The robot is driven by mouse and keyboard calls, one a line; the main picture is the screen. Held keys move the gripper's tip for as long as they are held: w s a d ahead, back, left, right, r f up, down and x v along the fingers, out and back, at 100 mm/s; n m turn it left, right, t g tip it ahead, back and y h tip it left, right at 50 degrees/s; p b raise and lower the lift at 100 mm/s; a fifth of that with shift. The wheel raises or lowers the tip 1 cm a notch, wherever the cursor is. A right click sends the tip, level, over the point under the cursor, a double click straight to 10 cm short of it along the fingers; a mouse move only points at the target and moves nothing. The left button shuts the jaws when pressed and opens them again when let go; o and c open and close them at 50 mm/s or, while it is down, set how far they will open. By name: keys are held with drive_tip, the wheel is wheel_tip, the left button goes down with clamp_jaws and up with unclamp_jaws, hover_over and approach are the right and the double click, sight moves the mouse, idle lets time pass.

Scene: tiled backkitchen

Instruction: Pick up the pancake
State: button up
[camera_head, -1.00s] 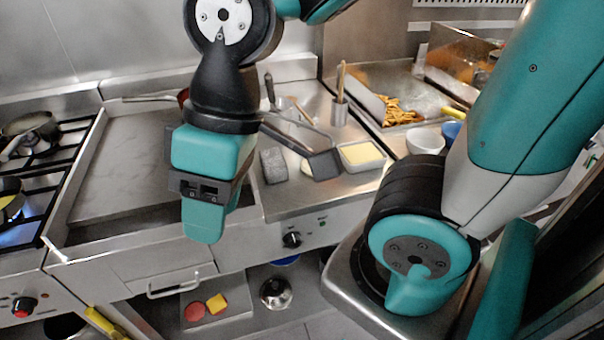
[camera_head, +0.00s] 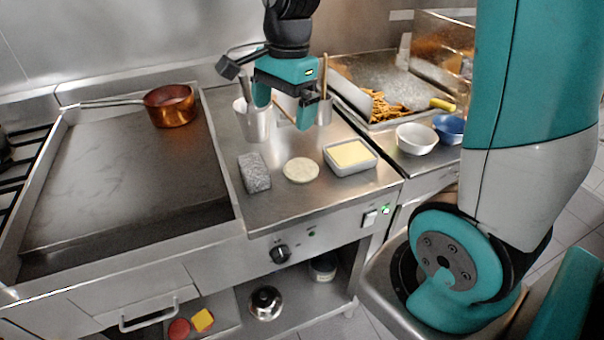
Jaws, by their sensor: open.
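The pancake (camera_head: 300,170) is a pale, round, flat disc. It lies on the steel counter between a grey speckled block and a tray of yellow stuff. My gripper (camera_head: 297,120) is open, its two teal fingers pointing down. It hangs above the counter, in the picture straight above the pancake and apart from it. Nothing shows between the fingers except the counter and part of a utensil behind.
The grey block (camera_head: 254,173) lies left of the pancake, and the butter-like tray (camera_head: 351,158) lies right. Metal utensil pots (camera_head: 252,122) stand behind. A copper pan (camera_head: 170,106) sits on the griddle (camera_head: 120,185). White (camera_head: 416,139) and blue bowls (camera_head: 449,128) stand farther right.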

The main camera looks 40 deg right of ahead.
drive_tip(key=w+d+f+m+h, duration=0.1)
drive_tip(key=w+d+f+m, duration=0.25)
drive_tip(key=d+m, duration=0.5)
drive_tip(key=m, duration=0.1)
hover_over(304, 167)
drive_tip(key=shift+g, duration=0.3)
drive_tip(key=f, duration=1)
drive_tip(key=shift+s+d+f, duration=0.1)
drive_tip(key=shift+s+f, duration=0.1)
drive_tip(key=shift+f, duration=0.2)
drive_tip(key=shift+w+f+p, duration=0.2)
drive_tip(key=shift+f+p, duration=0.75)
drive_tip(key=shift+f, duration=2.2)
drive_tip(key=shift+c, duration=0.5)
drive_tip(key=c, duration=0.5)
